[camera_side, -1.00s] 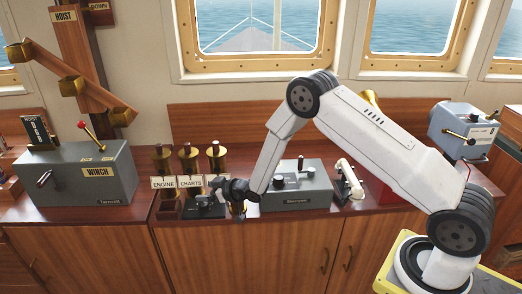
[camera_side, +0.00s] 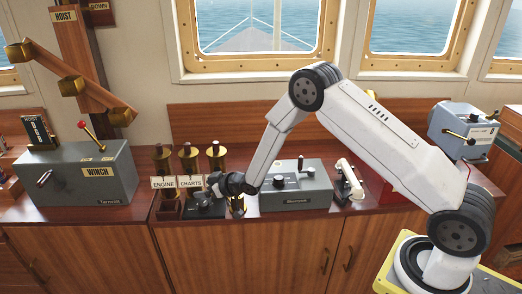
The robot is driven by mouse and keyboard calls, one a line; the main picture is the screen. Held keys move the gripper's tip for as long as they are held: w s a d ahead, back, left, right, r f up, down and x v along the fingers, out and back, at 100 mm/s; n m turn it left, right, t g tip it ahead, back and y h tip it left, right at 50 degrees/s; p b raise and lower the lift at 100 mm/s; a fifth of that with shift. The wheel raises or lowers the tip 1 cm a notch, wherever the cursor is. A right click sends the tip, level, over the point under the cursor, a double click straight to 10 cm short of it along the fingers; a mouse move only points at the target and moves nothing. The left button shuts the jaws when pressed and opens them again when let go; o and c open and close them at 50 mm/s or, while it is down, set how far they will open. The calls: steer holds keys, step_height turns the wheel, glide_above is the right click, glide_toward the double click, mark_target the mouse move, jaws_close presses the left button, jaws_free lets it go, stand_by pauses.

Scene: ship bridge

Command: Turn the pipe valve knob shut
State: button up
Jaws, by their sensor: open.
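Three brass voice pipes with flared tops, one of them the left pipe (camera_side: 163,160), stand in a wooden rack with ENGINE and CHARTS labels. A small black box (camera_side: 208,210) with a dark knob on top (camera_side: 203,199) sits in front of them on the counter. I cannot tell for sure which part is the pipe valve knob. My gripper (camera_side: 219,186) is open, just above and to the right of the black box's knob and in front of the right pipe. Its dark fingers are small and partly merge with the box; I cannot tell whether they touch it.
A grey WINCH box (camera_side: 75,175) with a red-knobbed lever stands at the left. A grey control box (camera_side: 296,193) stands right of my gripper, then a white handset (camera_side: 347,178). A short brass piece (camera_side: 238,206) stands close under my gripper. The counter's front edge is narrow.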

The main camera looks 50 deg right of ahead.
mark_target(204, 203)
steer(key=shift+w+a+f+m+g+h, duration=0.1)
steer(key=shift+w+f+m+g+h, duration=0.15)
steer(key=shift+g, duration=0.25)
steer(key=shift+w+a+f+m+g+h, duration=0.15)
steer(key=shift+m+g+h, duration=0.15)
steer(key=shift+g, duration=0.2)
steer(key=shift+f+m+g+h, duration=0.15)
steer(key=shift+m+g+h, duration=0.25)
steer(key=shift+g, duration=0.4)
steer(key=shift+s+a+r+m+g+h, duration=0.15)
steer(key=shift+m+g+h, duration=0.15)
steer(key=shift+m+g, duration=0.2)
steer(key=shift+s+a+r+m+g+h, duration=0.15)
steer(key=shift+m+g+h, duration=0.15)
steer(key=shift+g, duration=0.3)
steer(key=shift+s+r+m+g+h, duration=0.45)
steer(key=shift+s+m+g, duration=0.2)
steer(key=shift+g, duration=0.35)
steer(key=shift+f, duration=0.15)
steer(key=shift+x, duration=3.85)
jaws_close()
